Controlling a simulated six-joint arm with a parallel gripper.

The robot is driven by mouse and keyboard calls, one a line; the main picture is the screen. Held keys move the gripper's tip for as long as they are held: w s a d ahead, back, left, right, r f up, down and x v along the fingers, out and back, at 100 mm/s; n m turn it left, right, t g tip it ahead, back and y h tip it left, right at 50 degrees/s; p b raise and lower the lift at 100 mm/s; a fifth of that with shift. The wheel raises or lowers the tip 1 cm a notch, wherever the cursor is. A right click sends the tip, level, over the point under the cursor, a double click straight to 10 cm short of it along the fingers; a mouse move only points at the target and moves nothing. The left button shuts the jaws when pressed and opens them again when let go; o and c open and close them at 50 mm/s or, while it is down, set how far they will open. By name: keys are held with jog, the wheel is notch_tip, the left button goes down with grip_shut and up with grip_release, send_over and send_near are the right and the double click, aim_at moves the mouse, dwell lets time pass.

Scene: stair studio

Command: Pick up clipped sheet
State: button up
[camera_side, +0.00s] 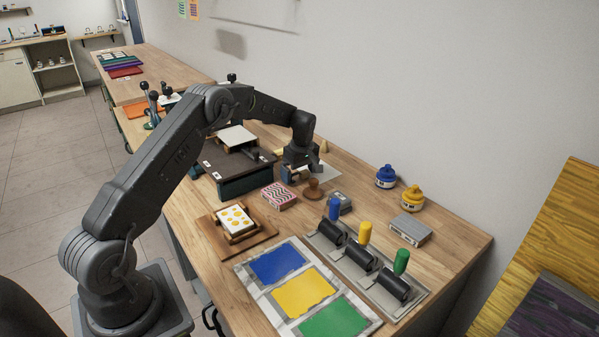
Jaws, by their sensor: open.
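My gripper (297,168) points down over the middle of the bench, with its jaws open. It is just behind the pink wavy-patterned block (279,195) and close to the round wooden stamp (313,189). A pale sheet (327,171) lies partly hidden behind my gripper. Another white sheet (237,136) lies on a raised stand over the dark press (236,178), left of my gripper. I cannot tell which sheet is clipped, as no clip shows clearly. Contact between the jaws and anything below is too small to tell.
A card with yellow spots (235,218) sits on a wooden block at the front left. A board with blue, yellow and green panels (303,290) lies in front. Several black rollers (360,262) with coloured handles stand right. Blue (386,177) and yellow (412,198) jars stand near the wall.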

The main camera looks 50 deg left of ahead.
notch_tip(320, 180, up, 14)
jog(key=d, duration=0.2)
jog(key=s+d+r+m+t, duration=0.1)
jog(key=s+d+r+m, duration=0.35)
jog(key=d+r, duration=0.3)
jog(key=s+d+r+m+t, duration=0.1)
jog(key=s+d+r+m, duration=0.2)
jog(key=s+d, duration=0.3)
jog(key=s+d+r+m+t, duration=0.2)
jog(key=s+d+m, duration=0.4)
jog(key=s, duration=0.8)
jog(key=shift+d+r+h, duration=0.4)
jog(key=shift+d+r, duration=0.05)
jog(key=shift+r, duration=0.15)
jog(key=s+d+f+m, duration=0.1)
jog(key=s, duration=0.2)
jog(key=s+d+f+m+t, duration=0.1)
jog(key=s, duration=0.2)
jog(key=s+d+f+m, duration=0.1)
jog(key=s+f+m, duration=0.1)
jog(key=s, duration=0.1)
jog(key=shift+t+h, duration=0.3)
jog(key=shift+s+d+f+m, duration=0.15)
jog(key=shift+s+f+m, duration=0.1)
jog(key=shift+s+f, duration=0.05)
jog(key=c, duration=0.8)
